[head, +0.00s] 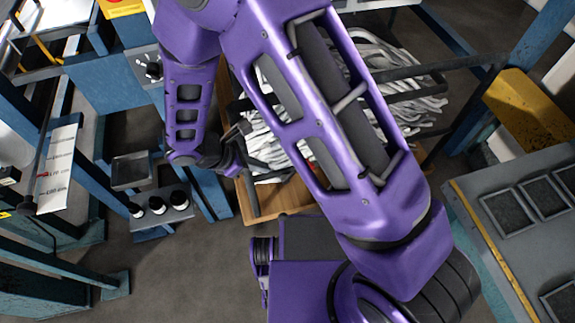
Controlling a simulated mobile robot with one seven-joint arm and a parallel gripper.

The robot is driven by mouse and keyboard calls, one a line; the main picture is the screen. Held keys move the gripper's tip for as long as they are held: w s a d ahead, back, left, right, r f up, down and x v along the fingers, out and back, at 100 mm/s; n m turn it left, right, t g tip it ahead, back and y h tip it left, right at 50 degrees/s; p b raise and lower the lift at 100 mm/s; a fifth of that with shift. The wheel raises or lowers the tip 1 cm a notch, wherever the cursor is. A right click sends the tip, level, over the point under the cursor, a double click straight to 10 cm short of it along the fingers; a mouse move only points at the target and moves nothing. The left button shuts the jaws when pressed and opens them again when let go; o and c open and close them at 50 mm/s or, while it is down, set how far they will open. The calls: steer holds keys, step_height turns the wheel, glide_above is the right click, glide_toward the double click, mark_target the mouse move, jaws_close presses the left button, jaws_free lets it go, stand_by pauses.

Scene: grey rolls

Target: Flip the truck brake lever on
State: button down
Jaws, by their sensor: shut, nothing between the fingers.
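The truck (280,205) is a low cart with a wooden deck, partly hidden behind my purple arm. No brake lever can be made out for certain. A dark bar (252,196) stands at the deck's left front corner; I cannot tell what it is. My gripper (238,131) is small and dark at the end of my forearm, beside the truck's left edge. It looks shut and empty. Whether it touches the truck cannot be told.
Pale grey rolls (405,72) lie heaped on the truck. A blue stand (165,212) with black-and-white cylinders is at left. A blue frame with a paper sheet (57,168) is at far left. A grey bench (505,225) with dark trays is at right. The floor (190,270) at lower left is clear.

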glide_toward(297, 168)
step_height(297, 168, down, 2)
steer(key=s+d, duration=0.1)
steer(key=s, duration=0.2)
steer(key=d, duration=0.1)
steer(key=w+d, duration=0.2)
steer(key=d, duration=0.1)
steer(key=shift+f+b, duration=0.3)
steer(key=shift+b, duration=0.05)
steer(key=shift+w, duration=0.1)
steer(key=shift+d, duration=0.2)
